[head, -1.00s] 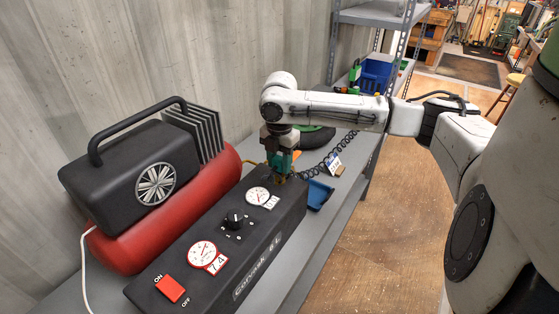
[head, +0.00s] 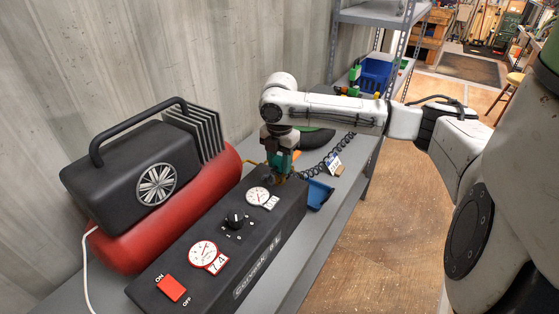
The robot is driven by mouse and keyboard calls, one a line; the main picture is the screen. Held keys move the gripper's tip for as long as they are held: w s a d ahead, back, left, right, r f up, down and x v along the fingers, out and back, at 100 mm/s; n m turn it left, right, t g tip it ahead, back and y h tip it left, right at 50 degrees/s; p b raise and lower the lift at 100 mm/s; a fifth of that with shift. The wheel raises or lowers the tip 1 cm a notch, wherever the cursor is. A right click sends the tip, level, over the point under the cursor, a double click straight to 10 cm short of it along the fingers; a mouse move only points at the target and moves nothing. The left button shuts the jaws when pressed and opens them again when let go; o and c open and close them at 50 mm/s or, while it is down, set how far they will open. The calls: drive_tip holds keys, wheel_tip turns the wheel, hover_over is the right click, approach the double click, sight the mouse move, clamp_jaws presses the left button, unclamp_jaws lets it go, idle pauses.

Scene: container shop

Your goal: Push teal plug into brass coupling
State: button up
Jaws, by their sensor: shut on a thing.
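The teal plug (head: 282,162) is in my gripper (head: 280,168), which is shut on it and points down. The plug is just above or at the far end of the black control panel (head: 228,241) of the compressor. A small brass-coloured part, likely the brass coupling (head: 279,177), shows right below the plug. It is largely hidden by the gripper and plug, so I cannot tell whether the plug touches it or sits in it.
The red compressor tank (head: 190,210) with a black motor housing (head: 130,170) stands left of the panel. A blue tray (head: 319,194), a coiled black hose (head: 325,153) and a small card (head: 334,164) lie beyond it on the grey bench (head: 293,277). The wall is close behind.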

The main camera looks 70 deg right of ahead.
sight(280, 158)
drive_tip(key=shift+f+b, duration=0.3)
drive_tip(key=shift+f, duration=0.3)
idle(0.3)
drive_tip(key=o, duration=1.1)
drive_tip(key=shift+c, duration=0.2)
wheel_tip(280, 158, up, 11)
drive_tip(key=shift+f+b, duration=0.1)
drive_tip(key=shift+b, duration=0.5)
